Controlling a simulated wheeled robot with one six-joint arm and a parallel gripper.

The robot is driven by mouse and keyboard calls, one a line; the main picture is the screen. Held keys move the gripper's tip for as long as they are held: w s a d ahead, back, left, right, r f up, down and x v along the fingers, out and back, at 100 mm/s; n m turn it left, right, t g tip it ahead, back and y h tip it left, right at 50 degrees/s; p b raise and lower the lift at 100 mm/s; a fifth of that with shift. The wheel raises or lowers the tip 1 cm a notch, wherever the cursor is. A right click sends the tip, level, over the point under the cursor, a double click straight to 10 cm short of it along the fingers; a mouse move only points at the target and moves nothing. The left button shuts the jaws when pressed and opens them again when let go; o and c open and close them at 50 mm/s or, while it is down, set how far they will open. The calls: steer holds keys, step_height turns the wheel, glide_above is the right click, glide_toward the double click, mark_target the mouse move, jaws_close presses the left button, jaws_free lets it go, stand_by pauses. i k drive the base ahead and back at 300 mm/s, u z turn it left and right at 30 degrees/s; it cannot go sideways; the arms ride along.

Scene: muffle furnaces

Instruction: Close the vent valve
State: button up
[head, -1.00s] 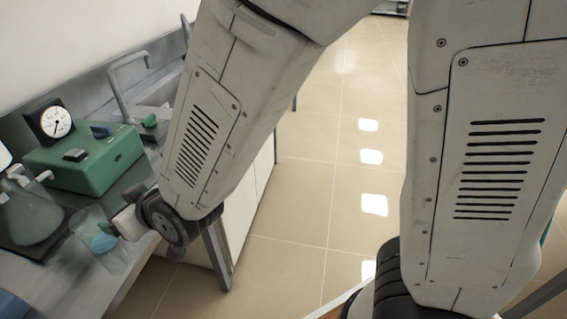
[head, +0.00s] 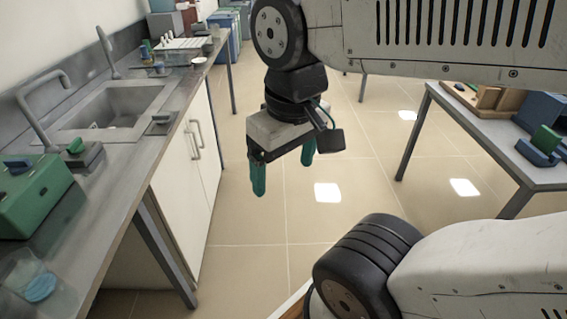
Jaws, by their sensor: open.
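My gripper (head: 283,176) hangs over the tiled floor in the middle of the view. Its two green fingers point down and are apart, with nothing between them. The gripper is to the right of the left bench and touches nothing. I cannot tell for sure which part is the vent valve. A green box (head: 32,198) with a small blue part on top (head: 18,163) stands on the bench at the left edge, partly cut off.
The left bench (head: 122,195) has a sink (head: 112,108), a tap (head: 45,95), another small dark block (head: 160,122) and a beaker with blue contents (head: 38,286). A second table (head: 490,135) stands at right. The floor (head: 250,240) between them is open.

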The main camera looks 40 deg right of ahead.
mark_target(17, 165)
steer(key=u, duration=0.5)
steer(key=k, duration=1.2)
steer(key=u, duration=0.8)
steer(key=i, duration=0.8)
steer(key=z, duration=0.6)
steer(key=i, duration=1)
steer(key=z, duration=0.8)
